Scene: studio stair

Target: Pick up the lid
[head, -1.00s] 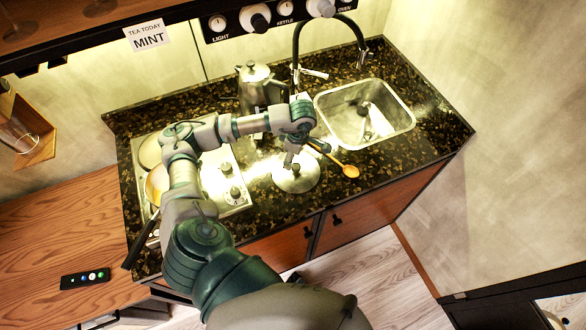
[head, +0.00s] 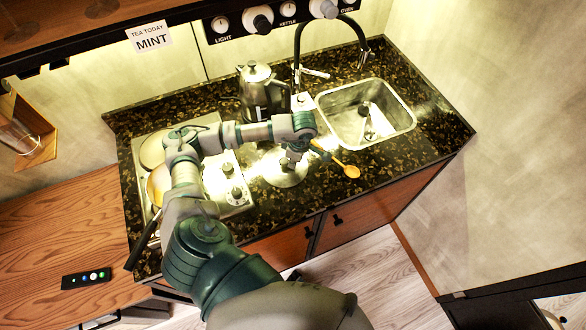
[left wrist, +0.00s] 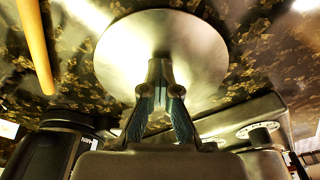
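The lid (head: 284,178) is a round, shiny metal disc over the dark speckled counter, between the hob and the sink. In the left wrist view the lid (left wrist: 195,30) fills the upper middle. My left gripper (head: 290,163) reaches down to its centre from above. In the left wrist view its fingertips (left wrist: 160,72) are close together at the middle of the lid, and they appear closed on its knob, which they mostly hide. I cannot tell whether the lid is clear of the counter. My right gripper is not in view.
A wooden spoon (head: 345,168) lies just right of the lid. A metal kettle (head: 257,90) stands behind my left arm. The sink (head: 388,132) is at the right, and the hob (head: 237,192) with pans is at the left. Bare counter (head: 420,160) lies at the front right.

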